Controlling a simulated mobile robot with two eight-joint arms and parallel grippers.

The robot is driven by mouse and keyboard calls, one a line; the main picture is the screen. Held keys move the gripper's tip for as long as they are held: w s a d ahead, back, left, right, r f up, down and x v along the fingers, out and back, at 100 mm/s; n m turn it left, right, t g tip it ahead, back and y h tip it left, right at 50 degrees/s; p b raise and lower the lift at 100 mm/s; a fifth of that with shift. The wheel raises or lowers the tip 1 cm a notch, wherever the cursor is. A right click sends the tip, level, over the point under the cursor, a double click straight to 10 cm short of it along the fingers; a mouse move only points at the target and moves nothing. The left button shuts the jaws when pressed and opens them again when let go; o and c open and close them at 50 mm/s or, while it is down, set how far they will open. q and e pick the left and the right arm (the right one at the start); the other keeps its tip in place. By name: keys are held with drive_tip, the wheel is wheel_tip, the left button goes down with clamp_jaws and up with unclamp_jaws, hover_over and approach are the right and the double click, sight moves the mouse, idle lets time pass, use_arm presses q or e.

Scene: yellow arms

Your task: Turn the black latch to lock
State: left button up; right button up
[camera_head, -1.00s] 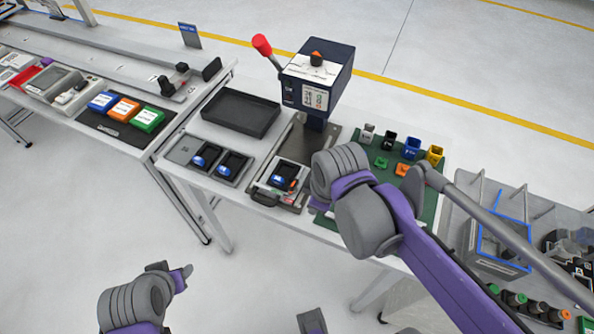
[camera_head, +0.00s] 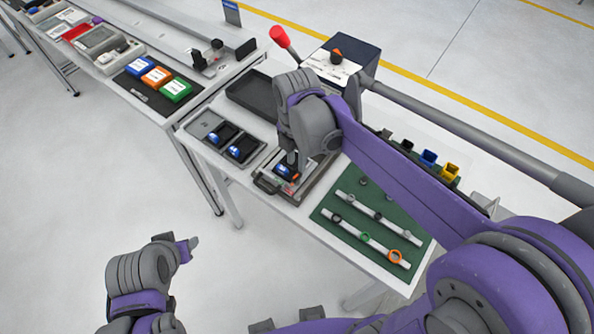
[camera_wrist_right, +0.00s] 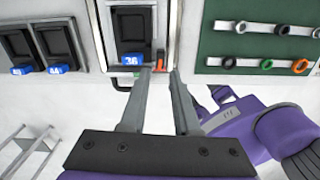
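The press fixture (camera_head: 311,187) lies on the white table below the press, holding a black part with a blue tag marked 36 (camera_wrist_right: 132,60). A small orange-red piece (camera_wrist_right: 160,60) sits at the part's lower right corner. A black handle (camera_head: 266,186) sticks out at the fixture's front; it also shows in the right wrist view (camera_wrist_right: 122,86). I cannot clearly make out a separate black latch. My right gripper (camera_head: 291,160) is above the fixture; in the wrist view its fingers (camera_wrist_right: 160,72) are apart, tips near the orange-red piece. My left gripper (camera_head: 188,247) hangs away from the table, its opening unclear.
The press (camera_head: 340,60) with a red-knobbed lever (camera_head: 280,37) stands behind my right arm. Two tagged parts in grey trays (camera_head: 226,138) and an empty black tray (camera_head: 256,92) are left. A green mat (camera_head: 340,222) with rings on white bars is right.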

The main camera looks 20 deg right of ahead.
sight(297, 175)
wheel_tip(297, 175, down, 6)
drive_tip(key=shift+f, duration=0.1)
clamp_jaws()
idle(0.4)
